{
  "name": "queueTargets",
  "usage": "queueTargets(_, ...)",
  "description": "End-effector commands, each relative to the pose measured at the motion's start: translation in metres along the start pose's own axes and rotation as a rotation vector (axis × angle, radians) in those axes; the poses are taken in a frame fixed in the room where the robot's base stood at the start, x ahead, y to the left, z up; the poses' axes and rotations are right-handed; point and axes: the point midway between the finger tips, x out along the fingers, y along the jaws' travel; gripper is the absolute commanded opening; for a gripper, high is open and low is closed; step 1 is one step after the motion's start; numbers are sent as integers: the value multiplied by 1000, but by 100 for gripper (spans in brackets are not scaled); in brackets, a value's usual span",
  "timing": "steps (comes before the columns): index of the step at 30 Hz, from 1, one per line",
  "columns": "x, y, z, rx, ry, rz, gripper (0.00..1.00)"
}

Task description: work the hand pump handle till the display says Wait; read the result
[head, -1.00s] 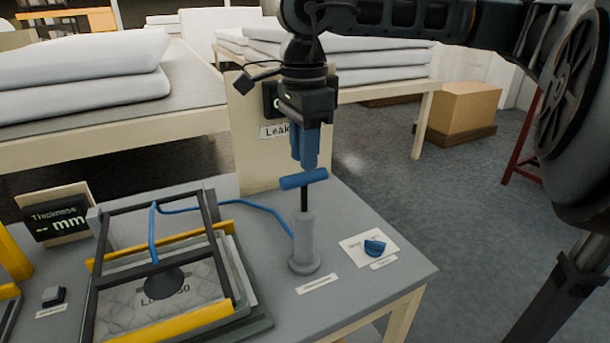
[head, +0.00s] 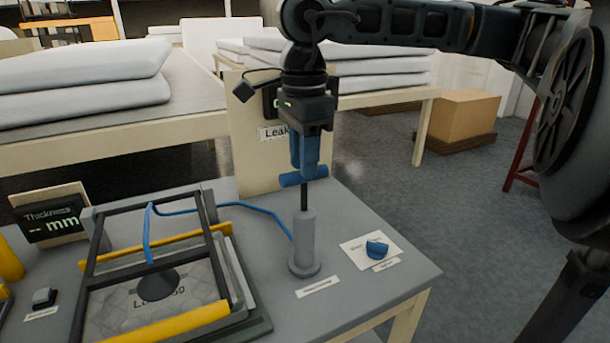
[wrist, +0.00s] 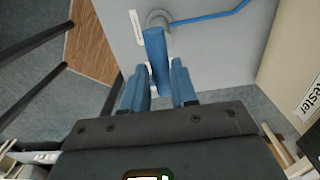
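The hand pump (head: 304,238) stands upright on the grey bench, with a blue crossbar handle (head: 289,180) on a dark rod above its grey barrel. My gripper (head: 305,172) points down from above, its blue fingers level with the handle. In the wrist view the handle (wrist: 156,58) lies between the two fingers (wrist: 160,80), which look apart, with a narrow gap on the right side. The leak tester's display (head: 270,102) on the upright cream panel is mostly hidden behind my gripper, and I cannot read it.
A blue knob (head: 377,249) sits on a white card right of the pump. A blue hose (head: 230,205) runs left to a black-framed fixture (head: 215,240) over a quilted sample. A thickness display (head: 52,220) shows "-- mm".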

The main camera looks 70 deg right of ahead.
Motion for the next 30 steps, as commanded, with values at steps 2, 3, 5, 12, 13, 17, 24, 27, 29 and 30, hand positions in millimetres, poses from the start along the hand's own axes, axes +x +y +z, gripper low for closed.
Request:
queueTargets(2, 5, 0, 0, 0, 0, 0, 28)
queueTargets(3, 7, 0, 0, 0, 0, 0, 28)
queueTargets(5, 9, 0, 0, 0, 0, 0, 28)
queueTargets(12, 17, 0, 0, 0, 0, 0, 28)
queueTargets(13, 18, 0, 0, 0, 0, 1, 28)
queueTargets(17, 19, 0, 0, 0, 0, 0, 28)
queueTargets(24, 18, 0, 0, 0, 0, 0, 28)
queueTargets(27, 19, 0, 0, 0, 0, 0, 28)
queueTargets(29, 21, 0, 0, 0, 0, 0, 28)
queueTargets(30, 23, 0, 0, 0, 0, 0, 28)
